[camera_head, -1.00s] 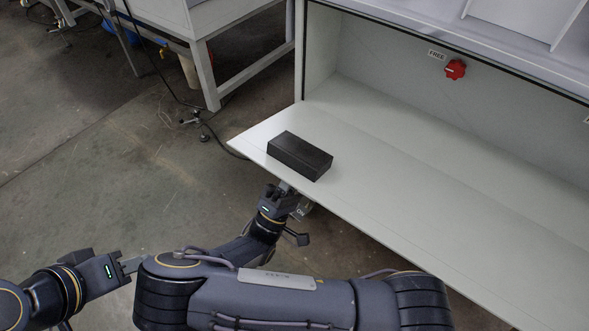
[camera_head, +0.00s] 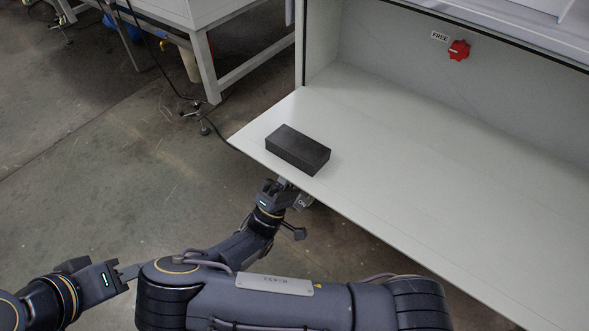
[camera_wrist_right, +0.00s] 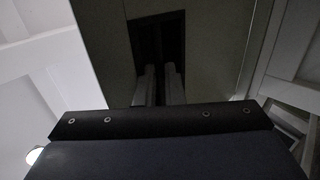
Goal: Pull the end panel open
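My right gripper, on the arm across the bottom of the head view (camera_head: 284,184), is at the underside of the white ledge's front edge, its tips hidden. In the right wrist view its two pale fingers (camera_wrist_right: 158,85) stand close together, a narrow dark gap between them. They point at a dark upright recess (camera_wrist_right: 158,30) in a grey panel (camera_wrist_right: 205,60), probably the end panel. It is too dark to tell whether they hold anything. My left gripper (camera_head: 129,271) is at the lower left, away from the cabinet. Its fingers show as one strip, with nothing visible in them.
A black block (camera_head: 298,150) lies on the white ledge (camera_head: 420,170) near its left corner. A red knob (camera_head: 459,50) beside a FREE label (camera_head: 440,36) is on the cabinet's back wall. A grey table (camera_head: 215,70) stands at upper left. The floor at left is mostly clear.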

